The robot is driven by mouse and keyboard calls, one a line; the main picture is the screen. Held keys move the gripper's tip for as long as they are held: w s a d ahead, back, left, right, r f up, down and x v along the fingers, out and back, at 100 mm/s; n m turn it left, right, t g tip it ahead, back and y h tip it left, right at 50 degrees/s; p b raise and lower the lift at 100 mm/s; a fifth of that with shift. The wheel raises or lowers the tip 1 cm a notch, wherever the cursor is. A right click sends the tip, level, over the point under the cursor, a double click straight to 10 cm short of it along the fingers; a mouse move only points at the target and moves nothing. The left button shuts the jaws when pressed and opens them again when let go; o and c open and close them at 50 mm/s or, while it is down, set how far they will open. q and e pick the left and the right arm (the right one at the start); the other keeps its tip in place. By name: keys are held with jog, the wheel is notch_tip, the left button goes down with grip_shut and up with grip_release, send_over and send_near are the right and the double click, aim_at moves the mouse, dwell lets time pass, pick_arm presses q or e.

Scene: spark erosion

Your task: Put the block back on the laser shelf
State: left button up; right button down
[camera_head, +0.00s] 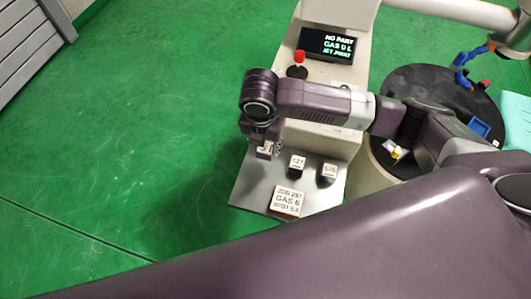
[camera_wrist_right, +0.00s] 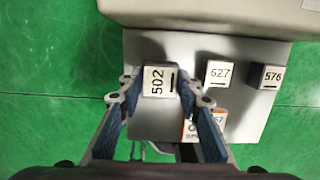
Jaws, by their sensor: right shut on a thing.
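My right gripper (camera_head: 264,147) points down over the left part of the grey shelf (camera_head: 250,190). It is shut on a small metal block marked 502 (camera_wrist_right: 159,80), which sits between the fingertips in the right wrist view. In the head view the held block (camera_head: 264,150) is partly hidden by the gripper. I cannot tell whether its underside touches the shelf. Two similar blocks, 627 (camera_wrist_right: 218,74) and 576 (camera_wrist_right: 270,77), stand on the shelf in a row to its right. My left gripper is not in view.
An orange-edged job card (camera_head: 287,201) lies near the shelf's front edge. A dark screen (camera_head: 325,45) and a red-topped knob (camera_head: 299,58) are on the machine behind. A round black table (camera_head: 425,85) with small coloured things stands at right. Green floor is free at left.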

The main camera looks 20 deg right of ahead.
aim_at(265, 155)
jog(key=shift+f, duration=2.2)
jog(key=shift+f, duration=0.1)
jog(key=c, duration=1.4)
grip_release()
jog(key=r, duration=0.4)
jog(key=s+r, duration=0.1)
jog(key=r, duration=0.3)
jog(key=a+r, duration=0.1)
jog(key=r, duration=0.3)
jog(key=shift+s, duration=0.3)
